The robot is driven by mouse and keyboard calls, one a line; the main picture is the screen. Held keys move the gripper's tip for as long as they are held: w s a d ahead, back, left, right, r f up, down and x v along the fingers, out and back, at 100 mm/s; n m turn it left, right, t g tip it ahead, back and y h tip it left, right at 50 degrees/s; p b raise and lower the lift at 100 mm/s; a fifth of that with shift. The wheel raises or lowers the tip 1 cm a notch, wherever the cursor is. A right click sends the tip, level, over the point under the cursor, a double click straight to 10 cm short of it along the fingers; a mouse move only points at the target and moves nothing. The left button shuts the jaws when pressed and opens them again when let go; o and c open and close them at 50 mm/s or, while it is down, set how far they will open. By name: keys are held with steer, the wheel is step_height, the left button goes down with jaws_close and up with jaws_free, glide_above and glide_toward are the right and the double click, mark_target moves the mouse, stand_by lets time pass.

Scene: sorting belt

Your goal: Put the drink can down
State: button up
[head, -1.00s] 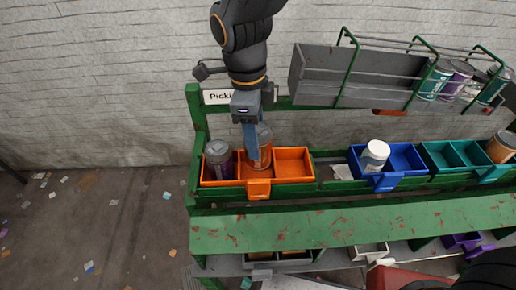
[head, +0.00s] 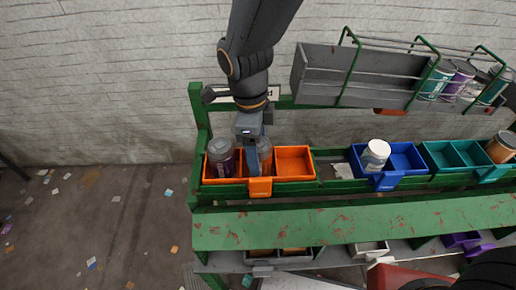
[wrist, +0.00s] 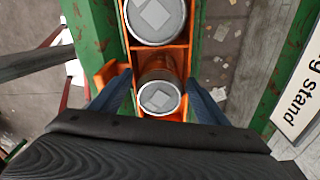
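The copper-orange drink can (head: 265,153) with a grey top stands in the middle compartment of the orange bin (head: 294,163). In the wrist view the can (wrist: 159,98) shows between my two fingers, with a narrow gap on each side. My gripper (head: 252,158) points down over the bin and is open around the can. In the head view a finger hides part of the can. The can's base is hidden by the bin's front wall.
A purple can (head: 221,158) with a grey lid stands in the left compartment, close beside my gripper. The right orange compartment is empty. A blue bin (head: 405,160) holding a white bottle (head: 375,155) and a teal bin (head: 455,155) stand further right.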

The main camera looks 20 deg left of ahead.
steer(key=r, duration=0.4)
steer(key=r+b, duration=0.1)
steer(key=r, duration=0.3)
steer(key=a+r, duration=0.1)
steer(key=r, duration=0.3)
steer(key=shift+r+b, duration=0.15)
steer(key=shift+b, duration=0.2)
